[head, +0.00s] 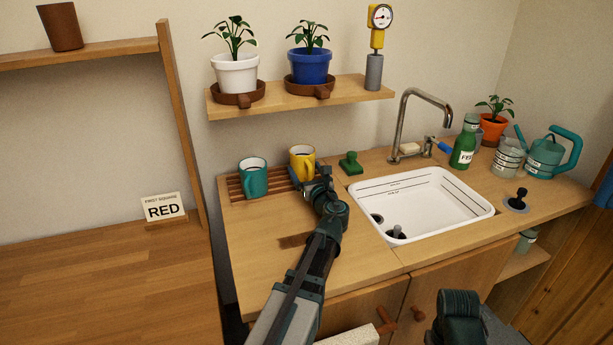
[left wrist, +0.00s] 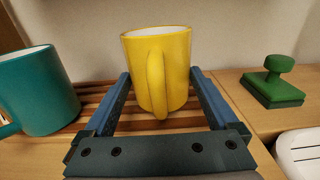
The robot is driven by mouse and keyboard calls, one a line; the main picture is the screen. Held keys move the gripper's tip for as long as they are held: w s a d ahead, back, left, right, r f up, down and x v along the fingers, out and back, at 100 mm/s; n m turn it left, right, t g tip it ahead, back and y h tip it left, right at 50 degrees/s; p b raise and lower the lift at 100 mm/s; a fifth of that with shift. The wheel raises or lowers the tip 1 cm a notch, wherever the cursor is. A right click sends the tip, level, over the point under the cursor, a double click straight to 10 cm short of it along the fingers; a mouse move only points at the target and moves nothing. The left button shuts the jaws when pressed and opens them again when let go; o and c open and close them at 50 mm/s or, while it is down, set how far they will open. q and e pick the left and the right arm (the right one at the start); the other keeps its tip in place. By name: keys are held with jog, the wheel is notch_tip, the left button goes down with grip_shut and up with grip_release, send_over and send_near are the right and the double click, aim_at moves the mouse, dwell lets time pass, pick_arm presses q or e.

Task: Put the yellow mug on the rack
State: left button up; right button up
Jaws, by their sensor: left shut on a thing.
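The yellow mug (head: 301,160) is upright at the slatted wooden rack (head: 235,187) at the back left of the counter. My left gripper (head: 314,180) is shut on it. In the left wrist view, the yellow mug (left wrist: 180,65) sits between the two blue fingers, its handle towards the camera. Slats of the rack (left wrist: 98,112) show behind and beside it; its base looks to be at slat level, but contact is hard to tell. My right gripper is not in view; only a dark part of mine shows at the bottom.
A teal mug (head: 253,179) stands on the rack, left of the yellow one. A green stamp-like block (head: 350,163) lies to the right, beside the white sink (head: 440,205). A shelf (head: 345,93) with potted plants hangs above. The counter's front left is mostly clear.

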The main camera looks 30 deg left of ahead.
pick_arm(q)
jog(key=shift+r, duration=0.1)
jog(key=shift+f, duration=0.2)
jog(key=o, duration=1.3)
jog(key=shift+r, duration=0.15)
jog(key=shift+r, duration=0.2)
jog(key=v, duration=1.2)
jog(key=shift+s+f, duration=0.1)
jog(key=shift+f, duration=0.05)
